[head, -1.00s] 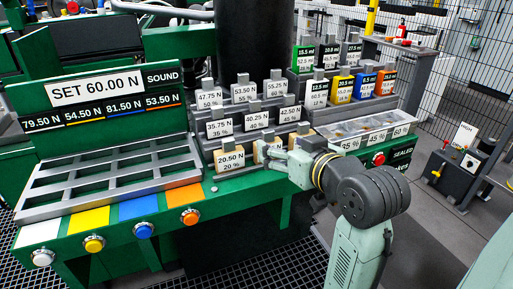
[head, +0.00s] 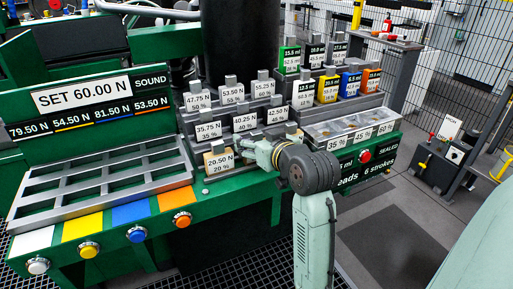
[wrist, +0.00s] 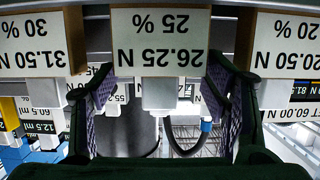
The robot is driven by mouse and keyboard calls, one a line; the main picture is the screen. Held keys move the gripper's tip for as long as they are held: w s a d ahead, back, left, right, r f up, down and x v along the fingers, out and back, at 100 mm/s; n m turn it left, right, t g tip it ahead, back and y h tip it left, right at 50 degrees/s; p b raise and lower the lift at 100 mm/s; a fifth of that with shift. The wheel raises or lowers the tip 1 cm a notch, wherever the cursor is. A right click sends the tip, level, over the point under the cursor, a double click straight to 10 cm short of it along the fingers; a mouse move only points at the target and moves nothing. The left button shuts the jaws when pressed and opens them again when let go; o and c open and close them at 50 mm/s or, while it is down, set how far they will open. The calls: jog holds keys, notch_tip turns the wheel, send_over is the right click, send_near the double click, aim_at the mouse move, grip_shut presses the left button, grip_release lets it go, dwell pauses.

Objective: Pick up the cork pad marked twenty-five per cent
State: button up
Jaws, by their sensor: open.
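The cork pad marked 26.25 N, 25 % (wrist: 162,42) shows upside down at the top middle of the wrist view, its white label facing the camera. Its pale grey tab (wrist: 158,94) lies between the fingers of my gripper (wrist: 160,105). The fingers are open, one on each side of the tab, with visible gaps. In the head view my gripper (head: 258,150) is at the front row of pads, just right of the 20 % pad (head: 219,161), and hides the 25 % pad.
The 30 % pad (wrist: 50,44) is close on the wrist view's left. Stepped rows of labelled pads and coloured blocks (head: 328,90) rise behind. A grey slotted tray (head: 100,180) is at the left, and a lidded box (head: 350,125) with percentage labels is at the right.

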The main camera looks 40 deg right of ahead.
aim_at(256, 132)
jog(key=c, duration=1)
jog(key=shift+o, duration=0.2)
jog(key=shift+r, duration=0.1)
jog(key=shift+r, duration=0.55)
notch_tip(256, 132, up, 2)
jog(key=shift+b, duration=0.4)
jog(key=s+a+b, duration=0.1)
jog(key=s+a, duration=0.3)
jog(key=s, duration=0.3)
jog(key=s+a+r+b, duration=0.1)
jog(key=s+a, duration=0.3)
jog(key=s, duration=0.3)
jog(key=shift+r, duration=0.3)
jog(key=shift+s, duration=0.1)
